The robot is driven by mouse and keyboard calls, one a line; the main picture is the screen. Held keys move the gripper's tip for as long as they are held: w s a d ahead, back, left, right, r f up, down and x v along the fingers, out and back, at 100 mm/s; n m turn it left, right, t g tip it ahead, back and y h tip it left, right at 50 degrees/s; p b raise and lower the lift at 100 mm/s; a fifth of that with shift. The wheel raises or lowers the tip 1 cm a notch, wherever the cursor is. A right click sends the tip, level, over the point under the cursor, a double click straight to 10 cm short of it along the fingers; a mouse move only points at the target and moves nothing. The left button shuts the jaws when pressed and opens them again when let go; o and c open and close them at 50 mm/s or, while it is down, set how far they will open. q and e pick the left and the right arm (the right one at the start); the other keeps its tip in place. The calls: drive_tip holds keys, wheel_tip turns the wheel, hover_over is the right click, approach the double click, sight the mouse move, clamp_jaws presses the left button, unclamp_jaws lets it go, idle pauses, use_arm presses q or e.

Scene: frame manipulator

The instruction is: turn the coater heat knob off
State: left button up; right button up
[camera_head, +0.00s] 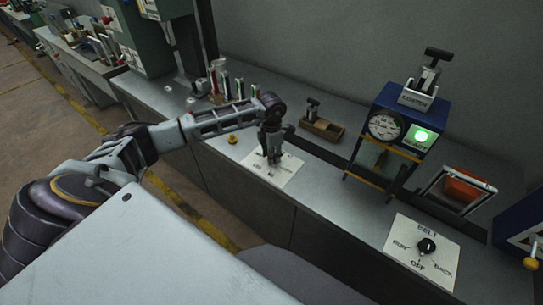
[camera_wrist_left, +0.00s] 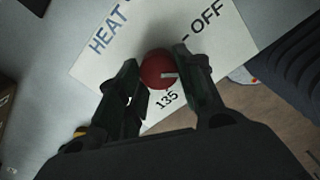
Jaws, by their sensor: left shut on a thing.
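The coater heat knob is a round red knob (camera_wrist_left: 155,68) with a white pointer mark, seen in the left wrist view. It sits on a white plate (camera_wrist_left: 125,50) lettered HEAT, OFF and 135. The pointer mark points to the right in that view, between the 135 and OFF lettering. My left gripper (camera_wrist_left: 160,75) is shut on the knob, one finger on each side. In the head view my left gripper (camera_head: 272,158) points down at the white plate (camera_head: 288,177) on the bench and hides the knob. My right gripper is not in view.
A blue coater unit (camera_head: 408,120) with a dial and a lit green panel stands to the right. A BELT knob (camera_head: 427,246) is on a plate at the front right. A wooden tray (camera_head: 322,128) and a rack of tubes (camera_head: 228,85) are behind my gripper.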

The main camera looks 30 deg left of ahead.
use_arm(q)
drive_tip(key=n+b, duration=0.1)
drive_tip(key=n, duration=0.2)
drive_tip(key=shift+n, duration=0.3)
drive_tip(key=n, duration=0.3)
drive_tip(key=shift+d, duration=0.1)
drive_tip(key=shift+n+b, duration=0.3)
drive_tip(key=shift+n, duration=0.7)
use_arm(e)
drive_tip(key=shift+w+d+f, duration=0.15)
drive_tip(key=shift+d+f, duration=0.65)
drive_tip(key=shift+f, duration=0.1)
